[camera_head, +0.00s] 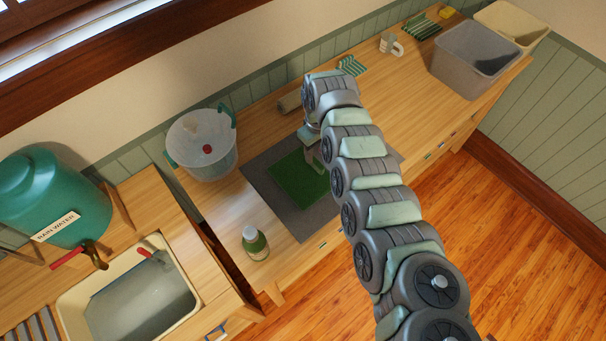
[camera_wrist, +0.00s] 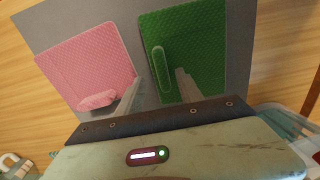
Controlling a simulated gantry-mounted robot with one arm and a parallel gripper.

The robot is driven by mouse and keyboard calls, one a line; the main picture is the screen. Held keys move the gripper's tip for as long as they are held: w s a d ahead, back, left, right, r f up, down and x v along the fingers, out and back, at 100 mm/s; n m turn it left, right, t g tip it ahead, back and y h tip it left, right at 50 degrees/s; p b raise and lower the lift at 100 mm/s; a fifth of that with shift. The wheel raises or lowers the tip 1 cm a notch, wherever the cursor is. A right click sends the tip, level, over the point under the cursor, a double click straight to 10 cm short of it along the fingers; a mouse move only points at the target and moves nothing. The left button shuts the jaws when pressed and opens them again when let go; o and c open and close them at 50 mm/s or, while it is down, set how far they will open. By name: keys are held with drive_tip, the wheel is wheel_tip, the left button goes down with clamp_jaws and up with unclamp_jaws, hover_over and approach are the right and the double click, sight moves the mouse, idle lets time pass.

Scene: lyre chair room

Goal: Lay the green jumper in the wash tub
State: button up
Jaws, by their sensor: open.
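The green jumper (camera_head: 297,183) lies folded flat on a dark grey mat (camera_head: 262,183) on the wooden counter. It also shows in the wrist view (camera_wrist: 208,50), with a raised roll along its left part. My gripper (camera_head: 312,160) is open and empty above the mat. In the wrist view my gripper (camera_wrist: 158,77) has one finger over the green jumper's lower edge and the other near a pink folded garment (camera_wrist: 88,58). A round whitish tub with green handles (camera_head: 188,160), which seems to be the wash tub, stands left of the mat with a small red spot inside.
A green-labelled bottle (camera_head: 255,243) stands near the counter's front edge. A sink (camera_head: 185,312) and green rain-water tank (camera_head: 50,195) are at left. A grey bin (camera_head: 460,72), cream bin (camera_head: 512,22) and mug (camera_head: 390,44) stand at the far right end.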

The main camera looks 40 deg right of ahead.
sight(315, 160)
drive_tip(key=f, duration=0.4)
drive_tip(key=shift+a, duration=0.3)
drive_tip(key=shift+s+d+f, duration=0.1)
drive_tip(key=shift+f, duration=0.1)
clamp_jaws()
